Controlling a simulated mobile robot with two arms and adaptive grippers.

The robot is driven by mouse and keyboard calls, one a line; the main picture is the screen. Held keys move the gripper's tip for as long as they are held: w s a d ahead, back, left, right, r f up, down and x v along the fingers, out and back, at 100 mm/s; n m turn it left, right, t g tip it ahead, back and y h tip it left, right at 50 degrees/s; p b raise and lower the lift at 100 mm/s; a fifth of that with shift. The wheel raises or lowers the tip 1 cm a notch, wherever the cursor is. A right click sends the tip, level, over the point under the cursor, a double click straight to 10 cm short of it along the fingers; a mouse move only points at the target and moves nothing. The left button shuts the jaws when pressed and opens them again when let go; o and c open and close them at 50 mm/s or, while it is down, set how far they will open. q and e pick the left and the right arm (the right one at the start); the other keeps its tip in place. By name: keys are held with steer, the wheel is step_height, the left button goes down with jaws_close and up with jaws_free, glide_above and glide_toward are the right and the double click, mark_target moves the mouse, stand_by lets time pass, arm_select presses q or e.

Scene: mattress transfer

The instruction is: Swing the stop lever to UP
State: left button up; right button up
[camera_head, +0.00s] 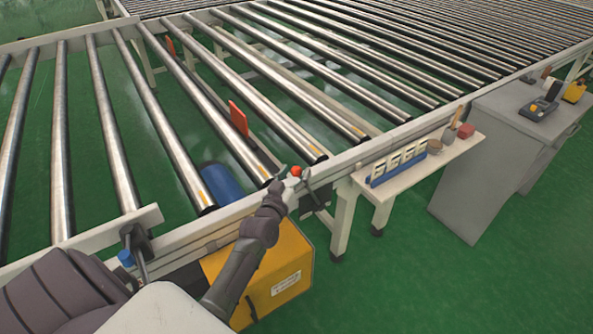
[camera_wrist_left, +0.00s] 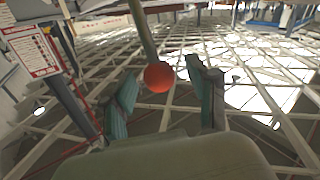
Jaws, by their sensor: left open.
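The stop lever shows as a round red-orange knob (camera_head: 296,171) at the front rail of the roller conveyor in the head view. In the left wrist view the knob (camera_wrist_left: 158,77) sits at the end of a thin rod that runs up out of the picture. My left gripper (camera_head: 287,181) is at the knob, with its fingers apart. In the left wrist view the knob appears between the open fingers (camera_wrist_left: 165,92), with gaps at both sides; I cannot tell whether they touch it. My right gripper is not in view. No UP marking is readable.
An upright orange plate (camera_head: 238,119) stands between the rollers. A yellow box (camera_head: 270,274) is below the rail under my left arm. Green floor is free in front.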

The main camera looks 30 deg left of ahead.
arm_select(q)
steer(key=shift+w+a, duration=0.15)
steer(key=shift+w, duration=0.55)
jaws_close()
